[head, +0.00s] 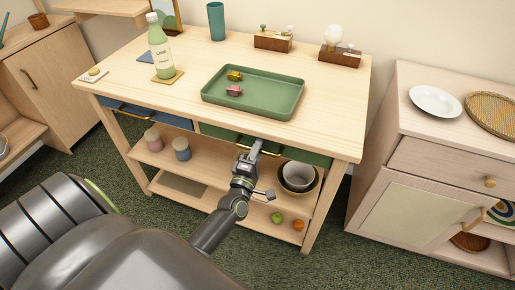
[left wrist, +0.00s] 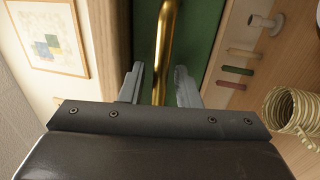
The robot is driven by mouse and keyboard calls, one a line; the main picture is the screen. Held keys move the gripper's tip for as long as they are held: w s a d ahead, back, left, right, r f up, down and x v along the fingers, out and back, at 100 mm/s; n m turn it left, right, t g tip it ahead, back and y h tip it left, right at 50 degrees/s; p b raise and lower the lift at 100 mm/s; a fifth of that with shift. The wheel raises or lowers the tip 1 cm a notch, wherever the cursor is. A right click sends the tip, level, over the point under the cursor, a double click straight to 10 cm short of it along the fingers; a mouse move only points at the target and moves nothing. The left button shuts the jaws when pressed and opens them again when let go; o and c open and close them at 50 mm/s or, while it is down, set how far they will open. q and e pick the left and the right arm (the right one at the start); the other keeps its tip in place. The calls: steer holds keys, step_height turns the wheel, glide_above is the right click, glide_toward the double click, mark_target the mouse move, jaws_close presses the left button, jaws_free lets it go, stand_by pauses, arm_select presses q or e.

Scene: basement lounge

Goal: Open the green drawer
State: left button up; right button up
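The green drawer (head: 308,156) sits under the front edge of the wooden table (head: 318,134), right of a blue drawer (head: 172,120). It looks closed. My left gripper (head: 253,148) is at the front of the green drawer, at its brass handle (head: 270,152). In the left wrist view, the green drawer front (left wrist: 205,35) fills the middle and the handle (left wrist: 168,35) runs between the two fingers of my left gripper (left wrist: 160,86). The fingers stand apart on either side of the handle, with a gap visible. My right gripper is not in view.
On the table stand a green tray (head: 212,98) with two small toys, a bottle (head: 160,50) and a teal cup (head: 216,21). The shelf below holds jars and bowls (head: 298,176). A cabinet (head: 390,155) stands to the right, with carpet (head: 335,235) between.

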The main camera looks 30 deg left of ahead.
arm_select(q)
steer(key=shift+c, duration=0.2)
jaws_close()
